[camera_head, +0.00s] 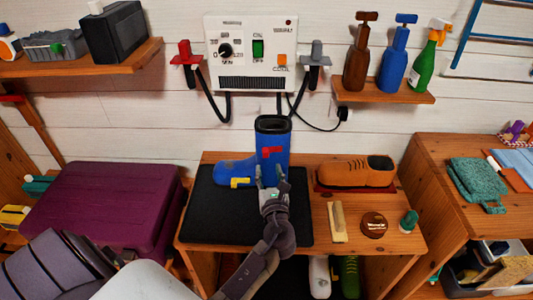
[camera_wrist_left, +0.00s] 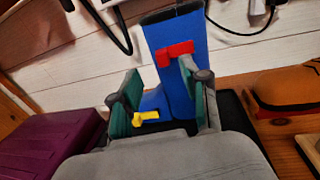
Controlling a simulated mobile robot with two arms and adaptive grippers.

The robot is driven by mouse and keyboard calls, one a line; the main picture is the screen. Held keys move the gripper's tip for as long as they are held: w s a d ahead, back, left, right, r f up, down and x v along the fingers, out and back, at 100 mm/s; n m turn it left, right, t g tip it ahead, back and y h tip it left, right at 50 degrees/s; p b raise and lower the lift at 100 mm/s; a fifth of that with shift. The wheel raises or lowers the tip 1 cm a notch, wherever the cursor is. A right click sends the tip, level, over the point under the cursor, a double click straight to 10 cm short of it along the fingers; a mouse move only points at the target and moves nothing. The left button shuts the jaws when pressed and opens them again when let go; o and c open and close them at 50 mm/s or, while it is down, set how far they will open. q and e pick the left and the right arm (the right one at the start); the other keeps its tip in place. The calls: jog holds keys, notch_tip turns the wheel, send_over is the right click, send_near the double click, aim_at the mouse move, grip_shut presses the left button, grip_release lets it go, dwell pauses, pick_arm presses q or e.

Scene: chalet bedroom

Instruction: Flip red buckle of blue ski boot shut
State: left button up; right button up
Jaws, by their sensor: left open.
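The blue ski boot (camera_head: 272,132) stands upright on a black mat (camera_head: 213,215) on the wooden bench, its toe to the left. Its red buckle (camera_head: 271,151) is on the upper shaft and a yellow buckle (camera_head: 240,183) is low on the foot. My left gripper (camera_head: 269,177) is open and empty in front of the boot, just below the red buckle. In the left wrist view the red buckle (camera_wrist_left: 175,52) shows above and between the spread fingers, close to the right finger. I cannot tell whether they touch. The right gripper is not in view.
A brown shoe (camera_head: 352,172), a brush (camera_head: 337,220) and a round brown tin (camera_head: 374,225) are right of the mat. A purple case (camera_head: 110,215) stands left of the bench. A wall-mounted dryer panel (camera_head: 250,50) with cables hangs behind the boot.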

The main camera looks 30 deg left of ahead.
aim_at(266, 153)
pick_arm(q)
jog(key=x, duration=0.7)
jog(key=shift+w+a+f, duration=0.1)
jog(key=shift+w+a, duration=0.1)
jog(key=shift+w, duration=0.1)
jog(key=shift+p, duration=0.3)
grip_shut()
